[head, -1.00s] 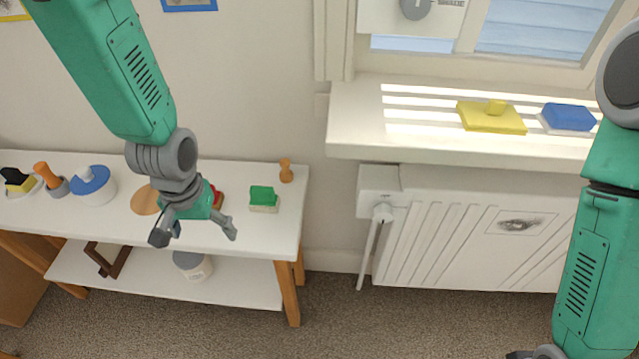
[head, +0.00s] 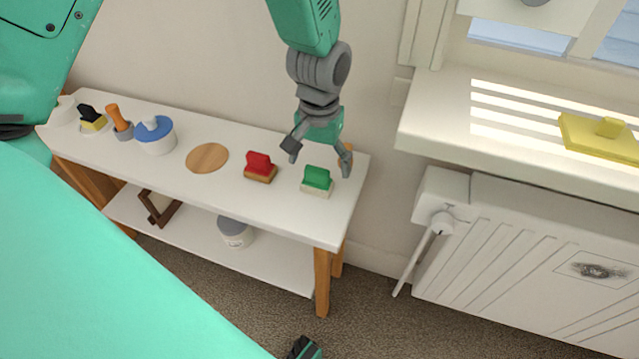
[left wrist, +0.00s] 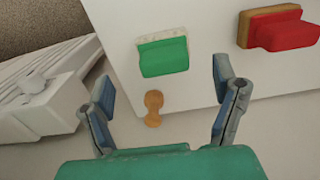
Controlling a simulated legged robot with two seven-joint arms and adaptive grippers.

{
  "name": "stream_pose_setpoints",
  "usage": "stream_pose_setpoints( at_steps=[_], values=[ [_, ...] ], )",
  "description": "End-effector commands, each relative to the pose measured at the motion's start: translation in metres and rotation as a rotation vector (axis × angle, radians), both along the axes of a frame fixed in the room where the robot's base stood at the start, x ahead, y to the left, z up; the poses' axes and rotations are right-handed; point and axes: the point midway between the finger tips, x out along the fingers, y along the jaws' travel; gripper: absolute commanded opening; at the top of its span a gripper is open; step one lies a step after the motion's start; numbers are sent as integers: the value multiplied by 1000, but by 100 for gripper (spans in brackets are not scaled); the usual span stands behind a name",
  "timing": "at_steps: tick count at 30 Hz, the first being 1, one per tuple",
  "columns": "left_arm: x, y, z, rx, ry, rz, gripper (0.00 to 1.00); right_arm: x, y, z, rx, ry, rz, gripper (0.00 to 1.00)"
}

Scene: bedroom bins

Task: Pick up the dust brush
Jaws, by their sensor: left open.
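A green-handled brush (head: 317,180) with a pale base stands near the right end of the white shelf's top; it also shows in the left wrist view (left wrist: 163,55). A red-handled brush (head: 260,166) with a brown base stands to its left, and in the left wrist view (left wrist: 280,30) it is at the upper right. I cannot tell for sure which one is the dust brush. My left gripper (head: 319,157) is open and empty, its fingers pointing down just above and behind the green-handled brush. It also shows in the left wrist view (left wrist: 164,77).
The white shelf (head: 225,190) also holds a wooden disc (head: 207,158), a blue-lidded tub (head: 156,136) and several other items. A small wooden peg (left wrist: 153,108) stands close behind the green-handled brush. A windowsill (head: 435,100) and radiator (head: 510,250) are at the right.

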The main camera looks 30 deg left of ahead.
Motion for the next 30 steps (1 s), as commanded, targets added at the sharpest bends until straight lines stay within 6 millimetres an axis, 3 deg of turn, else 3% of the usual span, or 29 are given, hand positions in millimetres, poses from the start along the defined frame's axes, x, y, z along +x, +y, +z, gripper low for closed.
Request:
stream_pose_setpoints(
  at_steps=[10,18,23,30],
  values=[
    [-3,2,-48,1,2,0,81,0,0,-25,0,0,0,76],
    [-3,2,-50,0,0,0,81,0,0,-25,0,0,0,76],
    [-3,1,-50,0,0,0,27,0,0,-25,0,0,0,76],
    [-2,2,-50,0,0,0,27,0,0,-25,0,0,0,76]
  ],
)
